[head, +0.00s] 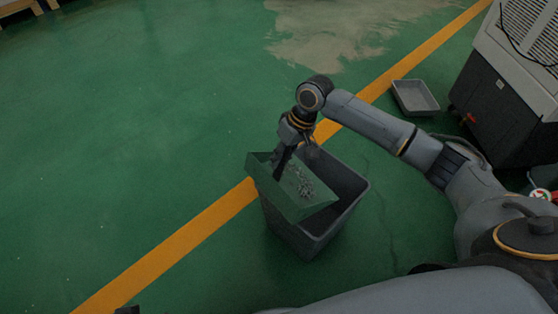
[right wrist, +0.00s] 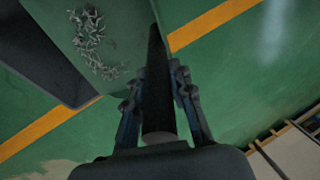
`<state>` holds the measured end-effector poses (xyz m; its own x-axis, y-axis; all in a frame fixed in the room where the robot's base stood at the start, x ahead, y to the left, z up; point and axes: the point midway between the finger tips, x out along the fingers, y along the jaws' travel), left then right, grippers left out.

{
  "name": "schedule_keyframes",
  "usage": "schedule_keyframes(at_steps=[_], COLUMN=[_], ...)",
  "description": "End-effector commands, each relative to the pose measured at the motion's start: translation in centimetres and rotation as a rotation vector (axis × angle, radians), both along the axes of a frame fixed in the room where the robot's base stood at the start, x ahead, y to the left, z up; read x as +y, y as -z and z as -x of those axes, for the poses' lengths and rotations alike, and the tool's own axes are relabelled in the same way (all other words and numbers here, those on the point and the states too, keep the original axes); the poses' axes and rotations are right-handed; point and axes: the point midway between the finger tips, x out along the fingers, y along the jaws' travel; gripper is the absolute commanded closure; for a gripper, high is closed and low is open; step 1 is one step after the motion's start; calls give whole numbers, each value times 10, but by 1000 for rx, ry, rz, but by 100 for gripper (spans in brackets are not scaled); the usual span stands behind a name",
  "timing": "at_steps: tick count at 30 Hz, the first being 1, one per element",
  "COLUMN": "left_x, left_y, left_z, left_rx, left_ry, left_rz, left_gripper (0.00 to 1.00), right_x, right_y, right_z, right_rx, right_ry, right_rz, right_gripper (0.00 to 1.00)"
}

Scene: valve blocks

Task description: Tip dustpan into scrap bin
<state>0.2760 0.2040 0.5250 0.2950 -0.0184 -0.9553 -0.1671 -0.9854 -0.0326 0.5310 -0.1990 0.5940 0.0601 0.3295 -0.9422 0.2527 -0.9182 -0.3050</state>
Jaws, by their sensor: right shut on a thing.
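The green dustpan (head: 298,208) is over the opening of the dark grey scrap bin (head: 310,240) and covers its left part. A pile of small metal scraps (head: 306,186) lies on the pan, and the scraps also show in the right wrist view (right wrist: 92,42). My right gripper (head: 286,153) is shut on the dustpan's dark handle, which runs between its fingers in the right wrist view (right wrist: 158,95). The pan looks slightly tilted; I cannot tell exactly how much. The bin stands upright on the floor. My left gripper is not identifiable in these views.
A shallow grey tray (head: 415,97) lies on the floor beyond my right arm. A large grey machine (head: 510,80) stands at the right. A yellow line (head: 190,238) crosses the green floor, which is clear to the left.

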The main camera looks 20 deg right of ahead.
Motion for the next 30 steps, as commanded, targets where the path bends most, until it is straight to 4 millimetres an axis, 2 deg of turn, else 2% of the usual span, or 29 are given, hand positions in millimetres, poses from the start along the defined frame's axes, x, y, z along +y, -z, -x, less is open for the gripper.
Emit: schedule_keyframes(at_steps=[7, 23, 30], left_x=[1, 1, 1], left_y=[-20, -18, -6], left_z=[7, 7, 7], left_rx=[-12, -12, -11], left_ry=[-1, -1, -1], left_rz=[0, 0, 0], left_gripper=[60, 60, 60], right_x=[-8, -55, -76], right_y=[-4, -13, -17], right_z=[-3, -16, -23], right_rx=[6, 64, 91], right_ry=[3, 5, 4], right_rz=[-36, -255, -353], right_gripper=[100, 100, 100])
